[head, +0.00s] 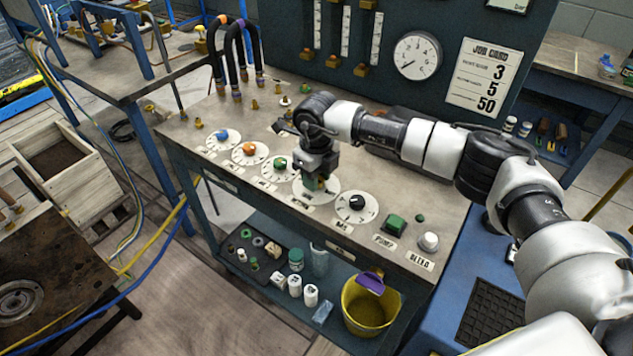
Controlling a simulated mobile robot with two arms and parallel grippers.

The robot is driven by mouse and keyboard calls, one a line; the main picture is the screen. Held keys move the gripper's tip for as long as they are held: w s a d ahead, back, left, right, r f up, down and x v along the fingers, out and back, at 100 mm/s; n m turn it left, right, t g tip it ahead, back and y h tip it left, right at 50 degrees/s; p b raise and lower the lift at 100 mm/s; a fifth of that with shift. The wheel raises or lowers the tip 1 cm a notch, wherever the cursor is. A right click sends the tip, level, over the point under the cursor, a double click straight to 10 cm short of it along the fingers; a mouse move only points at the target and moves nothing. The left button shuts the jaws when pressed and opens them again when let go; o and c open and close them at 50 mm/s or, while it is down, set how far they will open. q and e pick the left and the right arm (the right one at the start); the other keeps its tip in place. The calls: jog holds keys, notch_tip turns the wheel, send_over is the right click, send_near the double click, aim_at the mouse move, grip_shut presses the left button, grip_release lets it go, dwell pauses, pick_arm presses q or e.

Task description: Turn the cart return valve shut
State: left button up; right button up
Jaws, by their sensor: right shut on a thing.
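A row of round white dials with knobs lies on the bench top: a blue knob (222,135), an orange knob (250,149), a green knob (280,163) and a black knob (357,202). My right gripper (317,182) points down over the dial plate (332,195) between the green and black knobs. It is shut on that dial's knob, which it mostly hides; a little green shows at the fingertips. The labels beside the dials are too small to read surely, so I cannot tell which one names the cart return valve. My left gripper is out of view.
A green pump button (394,225) and a white bleed knob (429,242) stand to the right. Hoses (235,60) rise at the back left. A panel with a gauge (418,55) and job card (477,76) stands behind. A yellow bucket (370,305) sits on the lower shelf.

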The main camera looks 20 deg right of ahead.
jog(key=shift+r+n+b, duration=0.1)
jog(key=shift+n+b, duration=0.7)
jog(key=shift+n, duration=0.7)
jog(key=o, duration=0.9)
notch_tip(320, 180, up, 11)
jog(key=shift+f+b, duration=0.1)
jog(key=shift+b, duration=0.4)
